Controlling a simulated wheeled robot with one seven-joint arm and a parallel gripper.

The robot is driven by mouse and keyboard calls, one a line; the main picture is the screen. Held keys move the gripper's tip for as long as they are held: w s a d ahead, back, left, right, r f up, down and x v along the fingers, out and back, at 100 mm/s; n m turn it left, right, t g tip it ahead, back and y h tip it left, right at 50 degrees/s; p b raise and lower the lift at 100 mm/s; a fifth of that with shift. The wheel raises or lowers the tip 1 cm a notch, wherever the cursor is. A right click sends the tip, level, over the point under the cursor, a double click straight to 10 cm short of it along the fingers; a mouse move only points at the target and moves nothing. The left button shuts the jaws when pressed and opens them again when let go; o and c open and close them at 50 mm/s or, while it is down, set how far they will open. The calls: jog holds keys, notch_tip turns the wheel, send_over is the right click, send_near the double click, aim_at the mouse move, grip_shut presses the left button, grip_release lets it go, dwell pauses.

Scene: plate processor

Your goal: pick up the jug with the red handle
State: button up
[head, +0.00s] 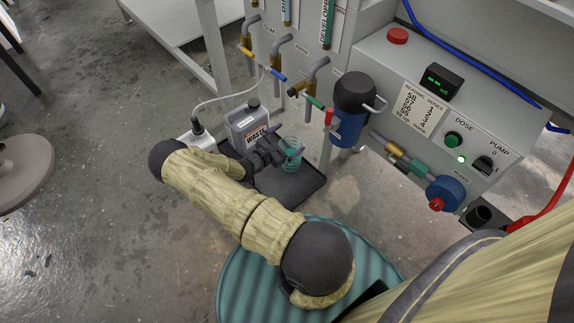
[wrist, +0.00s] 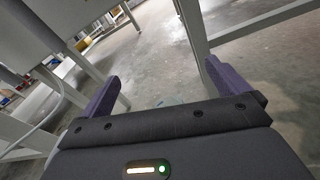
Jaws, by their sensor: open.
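My gripper (head: 286,141) is stretched out over a black tray beneath the taps, and its jaws are open. In the wrist view its two purple fingers (wrist: 165,88) stand wide apart with nothing clearly held between them. A clear, teal-tinted vessel (head: 292,158) stands on the tray just beside the fingers and is partly hidden by them. I cannot make out a red handle on it. In the wrist view only a faint glassy edge (wrist: 170,102) shows low between the fingers, just above the gripper body.
The black tray (head: 299,198) lies below the taps (head: 313,72). A grey waste container (head: 236,121) stands left of my gripper. A blue-and-black cylinder (head: 352,100) is fixed on the panel to the right. A ribbed teal lid (head: 240,280) is beneath my arm.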

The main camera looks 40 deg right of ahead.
jog(key=w+f+n+t+b, duration=0.3)
jog(key=f+n+t+b, duration=0.2)
jog(key=f, duration=0.7)
jog(key=shift+w+n+t+y, duration=0.15)
jog(key=shift+n+t+y, duration=0.2)
jog(key=shift+n, duration=0.35)
jog(key=shift+d+f, duration=0.1)
notch_tip(320, 180, down, 8)
jog(key=d+b, duration=0.1)
jog(key=b, duration=0.5)
jog(key=shift+w, duration=0.25)
